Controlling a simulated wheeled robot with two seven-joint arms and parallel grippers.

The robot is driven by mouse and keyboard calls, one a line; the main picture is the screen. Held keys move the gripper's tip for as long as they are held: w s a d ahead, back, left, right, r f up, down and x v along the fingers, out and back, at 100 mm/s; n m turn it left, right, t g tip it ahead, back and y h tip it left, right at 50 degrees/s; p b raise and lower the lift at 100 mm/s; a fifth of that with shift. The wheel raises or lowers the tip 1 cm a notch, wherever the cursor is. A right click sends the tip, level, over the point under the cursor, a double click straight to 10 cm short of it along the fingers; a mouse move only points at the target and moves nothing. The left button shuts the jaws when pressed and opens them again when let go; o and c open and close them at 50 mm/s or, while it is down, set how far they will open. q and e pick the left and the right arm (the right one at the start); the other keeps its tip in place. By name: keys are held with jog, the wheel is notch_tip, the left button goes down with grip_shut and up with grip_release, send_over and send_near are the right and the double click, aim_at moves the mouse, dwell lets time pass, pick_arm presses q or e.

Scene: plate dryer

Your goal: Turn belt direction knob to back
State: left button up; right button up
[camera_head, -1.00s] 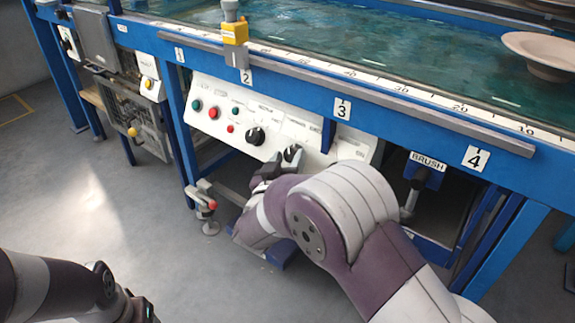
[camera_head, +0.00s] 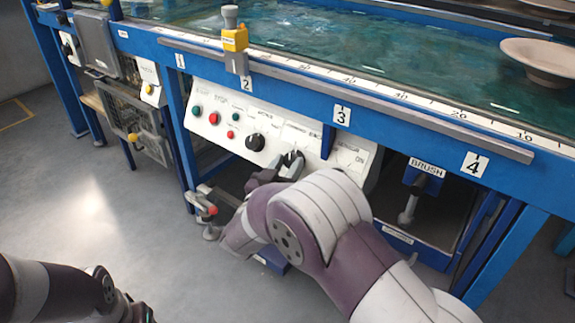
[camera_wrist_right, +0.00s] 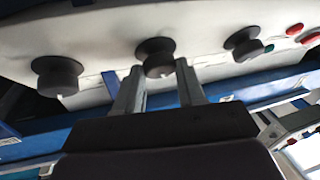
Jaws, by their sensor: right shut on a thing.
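The white control panel (camera_head: 225,112) has dark round knobs. One black knob (camera_head: 255,142) is free of my gripper. My right gripper (camera_head: 287,167) is at the knob to its right, which it partly hides. In the right wrist view, three dark knobs sit in a row, and the middle knob (camera_wrist_right: 157,57) is between the fingers of my right gripper (camera_wrist_right: 160,80), which is shut on it. The left (camera_wrist_right: 57,75) and right (camera_wrist_right: 244,43) knobs there are clear of the fingers. I cannot read which label belongs to the held knob. My left gripper's fingers are not visible.
Red and green buttons (camera_head: 213,118) are left of the knobs. A blue frame rail (camera_head: 300,98) runs above the panel, and a red-tipped lever (camera_head: 211,210) is below left. A brush holder (camera_head: 420,178) is to the right. Grey floor (camera_head: 120,220) is open at left.

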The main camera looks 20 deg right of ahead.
jog(key=m+g+h, duration=0.1)
jog(key=m, duration=0.1)
jog(key=m+g+h, duration=0.1)
jog(key=m, duration=0.1)
jog(key=m+h, duration=0.1)
jog(key=m, duration=0.1)
jog(key=shift+w+a+f+m+g, duration=0.2)
jog(key=shift+a+m+g, duration=0.1)
jog(key=shift+g, duration=0.1)
jog(key=m+g, duration=0.1)
jog(key=m, duration=0.1)
jog(key=m+g+h, duration=0.1)
jog(key=m, duration=0.1)
jog(key=m+g+h, duration=0.1)
jog(key=m, duration=0.1)
jog(key=shift+w+a+r+m+g+p, duration=0.1)
jog(key=shift+w+m+g+p, duration=0.1)
jog(key=shift+m+g+p, duration=0.15)
jog(key=shift+m, duration=0.25)
jog(key=o, duration=0.8)
jog(key=shift+c, duration=0.2)
jog(key=p+v, duration=0.5)
jog(key=v, duration=0.7)
jog(key=shift+a, duration=0.4)
